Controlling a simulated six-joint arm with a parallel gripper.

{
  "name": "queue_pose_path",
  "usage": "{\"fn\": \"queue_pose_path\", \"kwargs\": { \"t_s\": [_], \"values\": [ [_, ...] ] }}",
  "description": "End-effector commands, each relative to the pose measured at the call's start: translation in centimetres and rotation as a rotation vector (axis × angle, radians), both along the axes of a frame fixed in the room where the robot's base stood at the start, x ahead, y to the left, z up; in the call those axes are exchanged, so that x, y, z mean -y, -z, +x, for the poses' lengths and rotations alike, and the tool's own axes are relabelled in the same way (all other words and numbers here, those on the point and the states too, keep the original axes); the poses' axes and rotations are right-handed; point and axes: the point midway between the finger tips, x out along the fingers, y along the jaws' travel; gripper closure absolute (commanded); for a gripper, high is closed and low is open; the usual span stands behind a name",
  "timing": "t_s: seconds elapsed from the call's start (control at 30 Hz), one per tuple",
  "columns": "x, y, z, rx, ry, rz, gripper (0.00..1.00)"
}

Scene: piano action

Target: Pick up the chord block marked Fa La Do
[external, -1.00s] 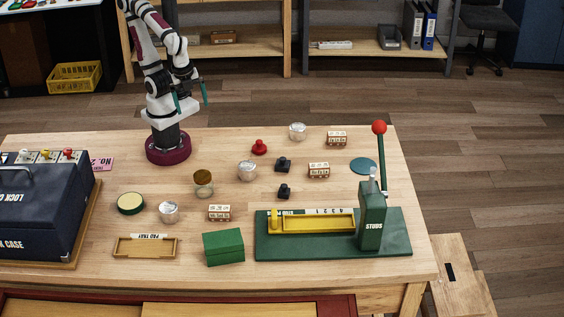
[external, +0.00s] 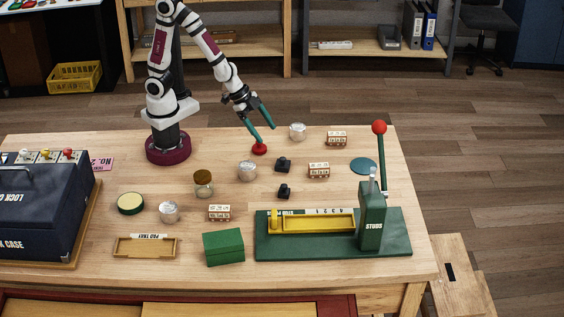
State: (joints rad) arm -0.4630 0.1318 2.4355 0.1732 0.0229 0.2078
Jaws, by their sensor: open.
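Three small cream blocks with red-brown markings lie on the table. One block (external: 337,138) is at the back right, one block (external: 319,170) is right of the middle, and one block (external: 219,212) is near the front, behind the green box. Their lettering is too small to read, so I cannot tell which is Fa La Do. My gripper (external: 265,127) is open and empty, above and around the area of the red knobbed piece (external: 260,149), left of the back block. One fingertip appears close to that red piece; I cannot tell whether they touch.
A green press (external: 371,220) with a red-balled lever stands at the front right. A dark case (external: 40,215) fills the left.

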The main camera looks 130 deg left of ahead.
Motion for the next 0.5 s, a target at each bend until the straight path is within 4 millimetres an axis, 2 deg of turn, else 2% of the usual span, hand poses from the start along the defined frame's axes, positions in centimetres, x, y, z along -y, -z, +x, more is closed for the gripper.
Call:
{"fn": "queue_pose_path", "kwargs": {
  "t_s": [0.03, 0.1, 0.2, 0.3, 0.4, 0.5],
  "values": [
    [-3.4, 1.9, 1.1, 0.082, -0.081, 0.003, 0.25],
    [-8.4, 3.8, 2.2, 0.241, -0.193, 0.023, 0.25],
    [-14.3, 5.9, 1.5, 0.441, -0.346, 0.056, 0.25],
    [-18.1, 7.2, -0.4, 0.583, -0.467, 0.085, 0.25],
    [-19.9, 7.7, -1.9, 0.660, -0.539, 0.104, 0.25],
    [-21.1, 8.2, -1.6, 0.686, -0.558, 0.111, 0.25]
  ]
}}
